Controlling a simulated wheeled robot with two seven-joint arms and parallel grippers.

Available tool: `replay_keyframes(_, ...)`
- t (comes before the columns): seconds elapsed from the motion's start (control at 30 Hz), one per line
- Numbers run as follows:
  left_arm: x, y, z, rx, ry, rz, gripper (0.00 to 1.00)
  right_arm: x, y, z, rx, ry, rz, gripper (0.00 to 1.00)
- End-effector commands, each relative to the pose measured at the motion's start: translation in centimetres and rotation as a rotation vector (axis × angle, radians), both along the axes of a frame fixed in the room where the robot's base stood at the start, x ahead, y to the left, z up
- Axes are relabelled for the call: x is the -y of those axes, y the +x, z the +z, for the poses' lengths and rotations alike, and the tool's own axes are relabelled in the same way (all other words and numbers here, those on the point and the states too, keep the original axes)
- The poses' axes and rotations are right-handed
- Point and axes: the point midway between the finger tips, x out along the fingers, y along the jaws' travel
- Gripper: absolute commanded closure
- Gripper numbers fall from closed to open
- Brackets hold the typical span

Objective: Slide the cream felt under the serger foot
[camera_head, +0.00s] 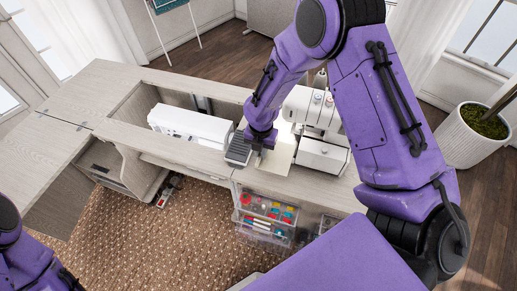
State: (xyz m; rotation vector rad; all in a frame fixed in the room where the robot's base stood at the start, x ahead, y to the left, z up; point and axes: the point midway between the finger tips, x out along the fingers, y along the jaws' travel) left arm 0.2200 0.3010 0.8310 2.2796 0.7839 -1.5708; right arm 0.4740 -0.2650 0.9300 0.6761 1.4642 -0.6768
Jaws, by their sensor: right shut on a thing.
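The cream felt (281,158) lies flat on the cabinet top, to the left of the white serger (322,152). Its right part reaches close to the serger's front; whether any of it is under the foot cannot be told. The serger foot itself is hidden by my arm and the machine body. My right gripper (258,158) comes down from above at the felt's left edge and is shut on the felt. My left arm shows only in part at the bottom left, and its gripper is out of view.
A white sewing machine (190,125) lies in the cabinet opening left of my right gripper. A clear drawer unit (267,213) with colourful spools hangs below the front edge. The wooden cabinet top (105,88) is clear at the left. A potted plant (470,138) stands at the right.

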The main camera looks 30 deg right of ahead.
Motion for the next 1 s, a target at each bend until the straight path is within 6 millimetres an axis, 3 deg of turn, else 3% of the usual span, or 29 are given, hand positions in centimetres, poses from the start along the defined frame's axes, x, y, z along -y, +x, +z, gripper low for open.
replay_keyframes(0.33, 0.0, 0.0, -2.5, 0.000, 0.000, 0.000, 0.67, 1.4, 1.3, -2.7, 0.001, 0.001, 0.001, 1.00)
replay_keyframes(1.0, 0.0, 0.0, -4.5, 0.000, 0.000, 0.000, 0.67, 6.0, 4.9, -2.6, 0.001, -0.003, -0.005, 1.00)
